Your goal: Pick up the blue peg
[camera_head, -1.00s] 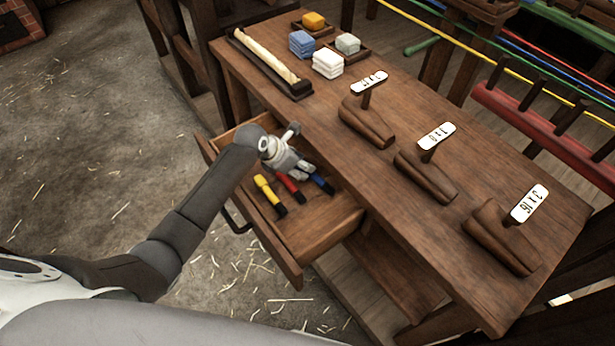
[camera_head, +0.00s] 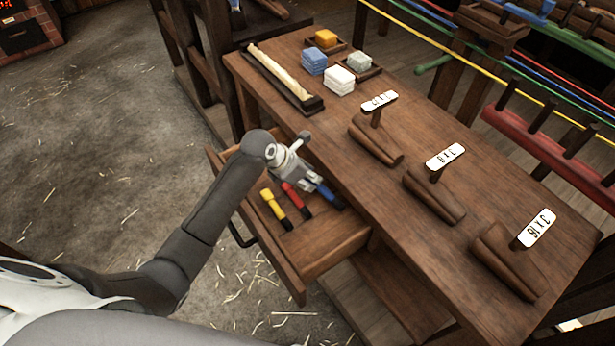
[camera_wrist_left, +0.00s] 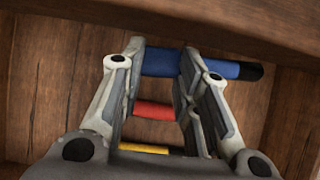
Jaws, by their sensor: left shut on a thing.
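The blue peg (camera_head: 328,196) with a dark end lies at the right side of the open drawer (camera_head: 318,245). My left gripper (camera_head: 313,188) reaches down into the drawer and is shut on the blue peg. In the left wrist view the blue peg (camera_wrist_left: 225,70) crosses between the fingertips (camera_wrist_left: 163,62), its black end sticking out to the right. The red peg (camera_head: 294,197) and the yellow peg (camera_head: 274,207) lie beside it in the drawer. They also show between the fingers in the left wrist view, red (camera_wrist_left: 155,110) nearer the fingertips and yellow (camera_wrist_left: 143,148) below.
The bench top (camera_head: 400,215) is above the drawer's right side. On it stand several wooden holders with white labels (camera_head: 445,156), a long dark tray (camera_head: 280,80) and coloured stacks (camera_head: 314,62). Coloured ropes run behind. The floor at left is open.

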